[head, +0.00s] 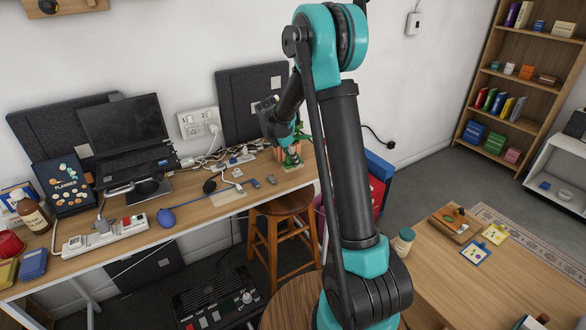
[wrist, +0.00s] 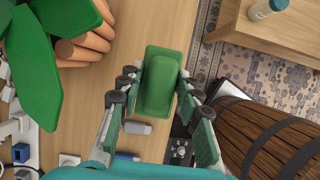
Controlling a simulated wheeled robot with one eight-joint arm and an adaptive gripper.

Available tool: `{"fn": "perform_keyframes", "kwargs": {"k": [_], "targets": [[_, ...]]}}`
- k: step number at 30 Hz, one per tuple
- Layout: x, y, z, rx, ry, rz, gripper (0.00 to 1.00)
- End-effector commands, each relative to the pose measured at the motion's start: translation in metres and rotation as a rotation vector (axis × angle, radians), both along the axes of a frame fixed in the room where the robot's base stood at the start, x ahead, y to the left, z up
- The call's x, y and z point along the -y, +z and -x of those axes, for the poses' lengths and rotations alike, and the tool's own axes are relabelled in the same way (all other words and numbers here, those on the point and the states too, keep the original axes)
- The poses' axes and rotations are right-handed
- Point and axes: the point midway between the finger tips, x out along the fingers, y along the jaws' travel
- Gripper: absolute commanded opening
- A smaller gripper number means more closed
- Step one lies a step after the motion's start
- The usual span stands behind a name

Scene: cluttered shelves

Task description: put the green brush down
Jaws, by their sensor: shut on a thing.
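The green brush (wrist: 160,86) lies between the fingers of my gripper (wrist: 159,80) in the wrist view, with a flat, wider part at its far end. My gripper is shut on it, over the wooden desk top (wrist: 118,60). I cannot tell whether the brush touches the desk. In the head view my gripper (head: 291,152) is at the right end of the desk (head: 190,205), and a small green patch there is too small to make out clearly.
Green leaves (wrist: 55,85) and a terracotta-coloured object (wrist: 90,40) stand close left of the brush. Small grey blocks (head: 254,183), a mouse (head: 209,187), cables and a laptop (head: 125,130) occupy the desk. A stool (head: 280,205) and a barrel (wrist: 262,135) stand beside it.

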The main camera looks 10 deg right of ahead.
Motion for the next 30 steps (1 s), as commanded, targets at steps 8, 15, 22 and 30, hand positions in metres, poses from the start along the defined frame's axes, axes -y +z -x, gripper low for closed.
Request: {"fn": "perform_keyframes", "kwargs": {"k": [8,15,22,30], "targets": [[0.0,-0.023,0.0,0.0,0.0,0.0,0.02],[0.0,-0.042,0.0,0.0,0.0,0.0,0.02],[0.0,-0.044,0.0,0.0,0.0,0.0,0.02],[0.0,-0.044,0.0,0.0,0.0,0.0,0.55]]}}
